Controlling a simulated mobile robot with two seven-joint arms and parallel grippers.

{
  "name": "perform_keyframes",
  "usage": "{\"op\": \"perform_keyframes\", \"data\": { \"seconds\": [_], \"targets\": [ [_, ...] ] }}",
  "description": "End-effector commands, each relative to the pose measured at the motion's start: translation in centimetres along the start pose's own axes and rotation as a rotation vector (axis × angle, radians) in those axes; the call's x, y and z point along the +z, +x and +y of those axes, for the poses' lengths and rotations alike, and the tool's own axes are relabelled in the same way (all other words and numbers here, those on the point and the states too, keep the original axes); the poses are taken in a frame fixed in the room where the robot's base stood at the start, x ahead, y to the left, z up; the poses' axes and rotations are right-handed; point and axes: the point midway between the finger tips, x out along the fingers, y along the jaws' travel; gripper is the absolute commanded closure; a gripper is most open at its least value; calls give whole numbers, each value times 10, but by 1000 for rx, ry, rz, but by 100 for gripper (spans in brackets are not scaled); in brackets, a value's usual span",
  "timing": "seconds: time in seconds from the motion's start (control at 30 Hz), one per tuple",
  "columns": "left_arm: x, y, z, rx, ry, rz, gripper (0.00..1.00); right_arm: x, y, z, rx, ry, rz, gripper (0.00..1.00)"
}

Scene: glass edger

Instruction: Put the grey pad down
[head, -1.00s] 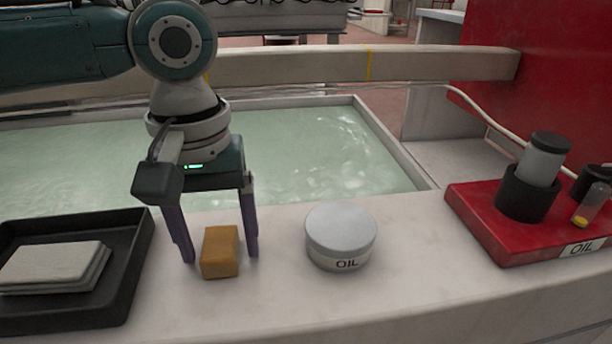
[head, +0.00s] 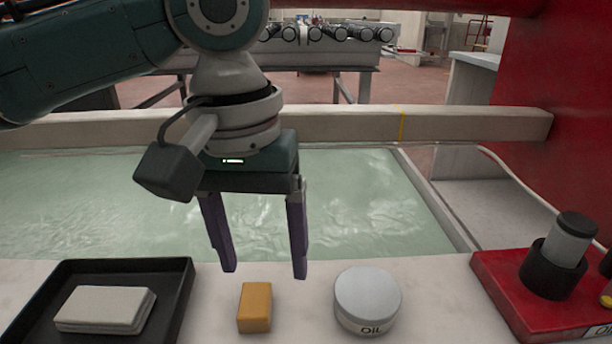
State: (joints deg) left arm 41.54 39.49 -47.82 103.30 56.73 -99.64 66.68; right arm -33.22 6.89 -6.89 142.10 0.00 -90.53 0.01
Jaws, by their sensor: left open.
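Grey pads (head: 105,308) lie stacked flat in a black tray (head: 178,290) at the lower left of the head view. A tan-orange block (head: 254,307) sits on the pale ledge to the right of the tray. My left gripper (head: 258,272) is open and empty, its two purple fingers pointing down. The fingers are above and behind the block, apart from it. My right gripper is not in view.
A round lidded tin marked OIL (head: 367,300) stands right of the block. A red stand (head: 510,300) with a dark-capped grey cylinder (head: 568,240) is at the right. A water-filled basin (head: 370,205) lies behind the ledge (head: 435,300).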

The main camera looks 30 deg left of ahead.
Motion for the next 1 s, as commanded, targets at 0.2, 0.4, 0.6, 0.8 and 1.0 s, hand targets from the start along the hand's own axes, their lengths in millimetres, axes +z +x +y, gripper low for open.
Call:
{"op": "perform_keyframes", "data": {
  "seconds": [0.2, 0.4, 0.6, 0.8, 1.0],
  "targets": [
    [74, 42, 48, 200, 375, 76, 22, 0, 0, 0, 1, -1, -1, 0],
    [112, 52, 30, 227, 492, 222, 22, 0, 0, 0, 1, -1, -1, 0],
    [132, 54, -29, 76, 515, 281, 22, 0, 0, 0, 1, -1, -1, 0],
    [140, 53, -54, -2, 530, 283, 22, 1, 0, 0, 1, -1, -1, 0],
    [139, 53, -54, -3, 532, 283, 22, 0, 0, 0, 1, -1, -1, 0]
  ]
}}
